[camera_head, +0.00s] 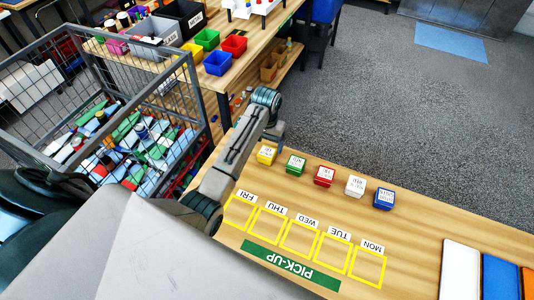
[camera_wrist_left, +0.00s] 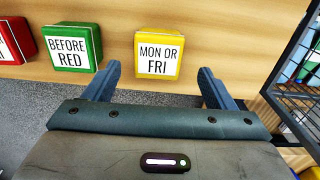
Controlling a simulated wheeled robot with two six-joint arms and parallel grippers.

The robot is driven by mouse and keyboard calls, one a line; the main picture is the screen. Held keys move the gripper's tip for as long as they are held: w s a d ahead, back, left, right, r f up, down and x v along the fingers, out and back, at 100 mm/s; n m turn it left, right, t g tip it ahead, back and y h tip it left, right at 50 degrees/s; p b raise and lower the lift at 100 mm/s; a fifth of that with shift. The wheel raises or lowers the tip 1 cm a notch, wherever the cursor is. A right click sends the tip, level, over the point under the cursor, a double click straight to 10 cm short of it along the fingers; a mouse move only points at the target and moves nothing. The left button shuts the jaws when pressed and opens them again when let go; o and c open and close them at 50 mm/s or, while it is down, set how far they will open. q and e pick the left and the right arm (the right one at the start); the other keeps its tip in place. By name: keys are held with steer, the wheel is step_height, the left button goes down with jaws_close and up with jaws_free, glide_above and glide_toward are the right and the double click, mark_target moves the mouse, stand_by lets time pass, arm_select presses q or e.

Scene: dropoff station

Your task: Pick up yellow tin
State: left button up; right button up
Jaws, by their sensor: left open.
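The yellow tin (camera_head: 266,155) stands at the left end of a row of tins on the wooden table (camera_head: 411,230) in the head view. In the left wrist view the yellow tin (camera_wrist_left: 158,55) has a white label reading "MON OR FRI". My left gripper (camera_wrist_left: 164,80) is open, with its two blue fingers apart and the yellow tin ahead between their lines. The fingers do not appear to touch it. In the head view my left gripper (camera_head: 277,130) is partly hidden by its arm, close beside the yellow tin. My right gripper is not in view.
Green (camera_head: 295,165), red (camera_head: 324,176), white (camera_head: 355,185) and blue (camera_head: 384,198) tins continue the row. The green tin (camera_wrist_left: 74,47) is near my left finger. A wire cage cart (camera_head: 205,110) stands left. Yellow day squares (camera_head: 300,240) on the table are empty.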

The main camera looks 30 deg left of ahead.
mark_target(267, 152)
arm_select(q)
step_height(267, 152, down, 4)
steer(key=shift+s+d+f+p, duration=0.15)
steer(key=shift+f+p, duration=0.05)
steer(key=shift+p, duration=1)
steer(key=shift+f, duration=0.4)
steer(key=shift+c, duration=0.2)
steer(key=c, duration=1.1)
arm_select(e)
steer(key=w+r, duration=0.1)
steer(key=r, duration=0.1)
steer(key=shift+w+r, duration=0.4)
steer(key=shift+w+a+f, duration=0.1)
